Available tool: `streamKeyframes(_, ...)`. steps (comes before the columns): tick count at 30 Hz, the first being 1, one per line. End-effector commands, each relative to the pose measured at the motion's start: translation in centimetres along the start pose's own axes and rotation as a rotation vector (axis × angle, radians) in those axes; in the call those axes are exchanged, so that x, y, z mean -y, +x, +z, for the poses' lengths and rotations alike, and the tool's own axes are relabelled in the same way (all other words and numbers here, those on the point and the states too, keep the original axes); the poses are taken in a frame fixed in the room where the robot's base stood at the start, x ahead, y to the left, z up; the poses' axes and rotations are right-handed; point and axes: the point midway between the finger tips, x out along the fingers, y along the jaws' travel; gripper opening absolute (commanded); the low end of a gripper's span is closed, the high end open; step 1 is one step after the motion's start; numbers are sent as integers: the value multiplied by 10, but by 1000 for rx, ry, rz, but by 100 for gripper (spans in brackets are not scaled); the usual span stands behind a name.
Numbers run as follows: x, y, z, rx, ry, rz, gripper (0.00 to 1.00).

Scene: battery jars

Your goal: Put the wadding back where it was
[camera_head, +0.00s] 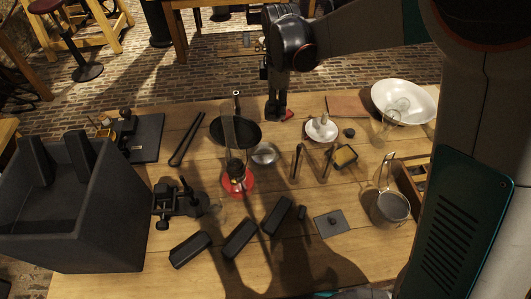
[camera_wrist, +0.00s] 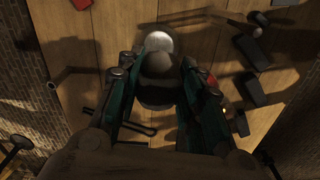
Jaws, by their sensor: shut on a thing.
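My gripper (camera_head: 277,112) hangs over the back middle of the table, behind the black pan. In the wrist view my gripper (camera_wrist: 158,68) has its fingers closed in on a rounded grey-brown lump (camera_wrist: 158,64), which I take to be the wadding. In the head view the lump is hidden or too small to make out at the fingertips. A pale round thing shows just beyond the lump in the wrist view, and a dark round shape lies below it. A small red thing (camera_head: 287,115) shows beside the fingertips in the head view.
A black pan (camera_head: 219,128), a small metal bowl (camera_head: 263,154) and a lamp on a red base (camera_head: 238,184) stand mid-table. A large dark box (camera_head: 90,235) fills the left.

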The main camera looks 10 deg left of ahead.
Motion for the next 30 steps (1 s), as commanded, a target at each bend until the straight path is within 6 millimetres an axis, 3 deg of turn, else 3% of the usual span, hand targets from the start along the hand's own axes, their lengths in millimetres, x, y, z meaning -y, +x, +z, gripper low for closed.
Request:
streamKeyframes(3, 1, -9, -19, 0, -118, 0, 4)
streamKeyframes(7, 1, -2, -25, 0, -163, 0, 4)
streamKeyframes(22, 1, 116, -25, 0, -161, 0, 4)
streamKeyframes(27, 1, 141, -25, 0, -161, 0, 4)
streamKeyframes(30, 1, 146, -25, 0, -160, 0, 4)
